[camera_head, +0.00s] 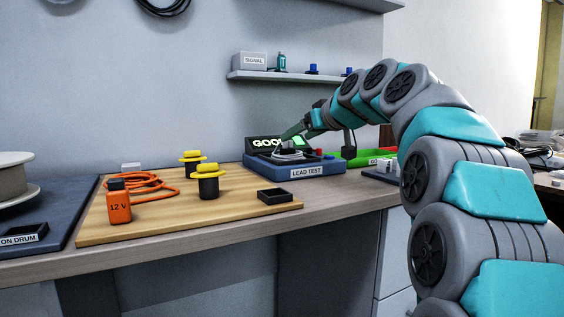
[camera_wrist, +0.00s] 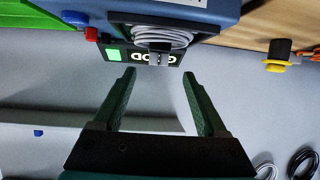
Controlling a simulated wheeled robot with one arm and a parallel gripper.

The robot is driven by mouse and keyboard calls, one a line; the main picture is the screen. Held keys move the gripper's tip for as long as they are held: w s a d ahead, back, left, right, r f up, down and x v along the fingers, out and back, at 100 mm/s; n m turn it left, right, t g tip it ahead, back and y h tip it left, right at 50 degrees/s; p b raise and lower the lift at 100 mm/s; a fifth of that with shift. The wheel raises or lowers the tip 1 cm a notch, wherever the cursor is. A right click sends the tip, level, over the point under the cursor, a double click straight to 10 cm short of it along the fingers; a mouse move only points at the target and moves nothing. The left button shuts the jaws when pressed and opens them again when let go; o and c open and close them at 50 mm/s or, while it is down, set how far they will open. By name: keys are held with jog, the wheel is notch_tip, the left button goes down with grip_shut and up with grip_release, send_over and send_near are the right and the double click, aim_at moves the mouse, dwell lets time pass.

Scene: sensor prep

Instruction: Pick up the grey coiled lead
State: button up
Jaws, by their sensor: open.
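The grey coiled lead (camera_head: 291,155) lies on top of the blue tester box (camera_head: 318,171) labelled LEAD TEST. In the wrist view the lead (camera_wrist: 160,36) sits as a bundle of loops at the top centre, in front of the lit "GOOD" display (camera_wrist: 172,59). My gripper (camera_wrist: 159,73) is open and empty, its two green fingers pointing toward the lead and apart from it. In the head view my gripper (camera_head: 292,133) is over the tester, partly covering the display, and its fingertips are hard to make out.
A wooden board (camera_head: 240,210) holds an orange 12 V block (camera_head: 118,205) with an orange cord, two yellow-topped black posts (camera_head: 208,181) and a black tray (camera_head: 280,196). A green tray (camera_head: 365,157) stands right of the tester. A wall shelf (camera_head: 290,76) is above.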

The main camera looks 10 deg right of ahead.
aim_at(291, 141)
jog(key=shift+x, duration=3.45)
jog(key=shift+d+f, duration=0.1)
jog(key=shift+d, duration=0.05)
grip_shut()
